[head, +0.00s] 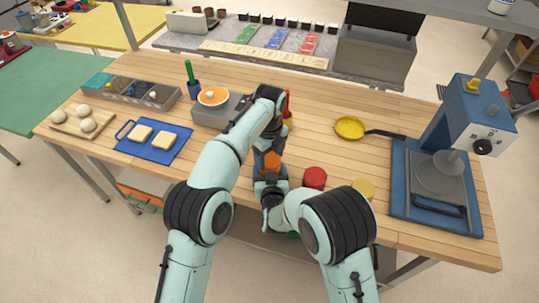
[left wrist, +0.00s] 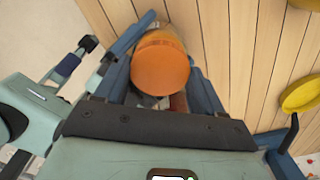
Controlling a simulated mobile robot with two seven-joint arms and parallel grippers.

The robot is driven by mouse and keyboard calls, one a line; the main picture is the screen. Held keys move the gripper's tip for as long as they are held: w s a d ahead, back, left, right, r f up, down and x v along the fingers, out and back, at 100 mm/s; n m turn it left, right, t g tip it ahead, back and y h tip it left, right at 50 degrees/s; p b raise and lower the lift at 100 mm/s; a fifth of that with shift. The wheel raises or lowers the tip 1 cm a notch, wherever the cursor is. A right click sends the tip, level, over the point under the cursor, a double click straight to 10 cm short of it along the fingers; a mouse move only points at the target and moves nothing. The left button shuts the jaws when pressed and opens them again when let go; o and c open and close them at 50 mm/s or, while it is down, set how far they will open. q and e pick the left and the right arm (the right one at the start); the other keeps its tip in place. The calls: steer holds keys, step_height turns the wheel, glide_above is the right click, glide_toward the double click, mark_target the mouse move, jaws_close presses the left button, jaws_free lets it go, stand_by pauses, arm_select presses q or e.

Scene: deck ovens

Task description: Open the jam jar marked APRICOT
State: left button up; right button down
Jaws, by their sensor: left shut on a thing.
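A jar with an orange lid (head: 271,163) stands near the front edge of the wooden table, mostly hidden by my grippers. My left gripper (head: 269,152) points down at it from above. In the left wrist view the orange lid (left wrist: 161,66) sits between the blue fingers of my left gripper (left wrist: 160,85), which is shut on it. My right gripper (head: 270,181) is low at the front side of the same jar; its fingertips are mostly hidden, so its grip cannot be made out. No label can be read.
A red-lidded jar (head: 315,178) and a yellow-lidded one (head: 363,188) stand to the right. A yellow pan (head: 350,127) and a blue mixer (head: 441,175) are farther right. A grey scale (head: 209,115), a blue board with bread (head: 171,153) and a bin tray (head: 130,97) lie left.

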arm_select(q)
steer(key=o, duration=1.2)
steer(key=shift+c, duration=0.2)
steer(key=shift+r, duration=2.3)
steer(key=shift+c, duration=0.3)
steer(key=shift+d+r+m, duration=0.45)
steer(key=shift+r+m, duration=0.65)
steer(key=shift+r, duration=0.1)
steer(key=shift+a+r+m, duration=0.45)
steer(key=shift+m, duration=0.05)
steer(key=shift+f, duration=3.95)
